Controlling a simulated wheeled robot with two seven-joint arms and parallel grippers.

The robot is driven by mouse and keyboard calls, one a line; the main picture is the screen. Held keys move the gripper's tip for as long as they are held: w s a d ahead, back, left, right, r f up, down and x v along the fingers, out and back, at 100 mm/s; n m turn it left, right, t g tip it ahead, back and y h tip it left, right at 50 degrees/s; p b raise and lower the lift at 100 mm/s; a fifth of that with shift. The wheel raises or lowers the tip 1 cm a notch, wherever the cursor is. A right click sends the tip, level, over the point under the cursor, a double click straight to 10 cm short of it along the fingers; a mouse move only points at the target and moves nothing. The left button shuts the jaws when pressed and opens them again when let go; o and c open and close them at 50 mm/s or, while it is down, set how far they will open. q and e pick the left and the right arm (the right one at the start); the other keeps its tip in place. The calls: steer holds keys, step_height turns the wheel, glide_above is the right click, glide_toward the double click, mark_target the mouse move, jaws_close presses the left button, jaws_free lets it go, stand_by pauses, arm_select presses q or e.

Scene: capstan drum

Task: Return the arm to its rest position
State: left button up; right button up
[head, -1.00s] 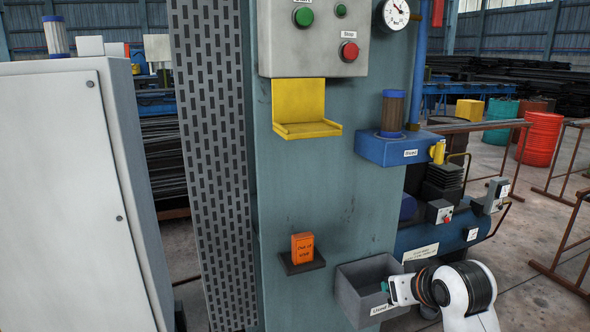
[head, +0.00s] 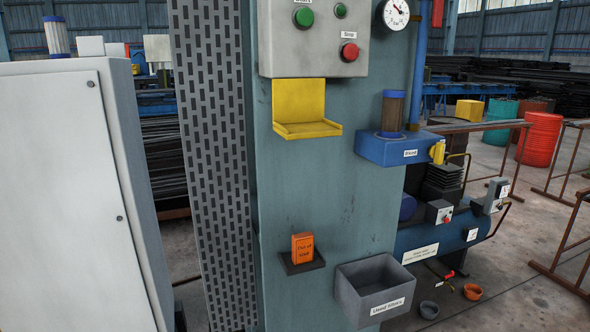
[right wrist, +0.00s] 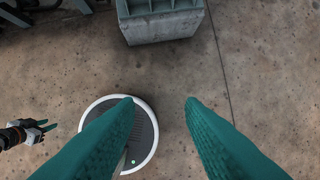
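The head view shows neither of my arms.
The teal machine panel (head: 335,205) carries a yellow bracket (head: 306,128), an orange box (head: 302,246) on a small shelf, and a blue filter unit (head: 392,150). A concrete plinth (right wrist: 161,26) stands ahead.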

step_height(320, 180, down, 28)
steer(key=s+r+g+b, duration=0.1)
steer(key=b, duration=0.1)
steer(key=s+d+f+g+b, duration=0.1)
steer(key=s+d+f, duration=0.2)
steer(key=s+f, duration=1.3)
step_height(320, 180, down, 2)
steer(key=shift+s+b, duration=0.35)
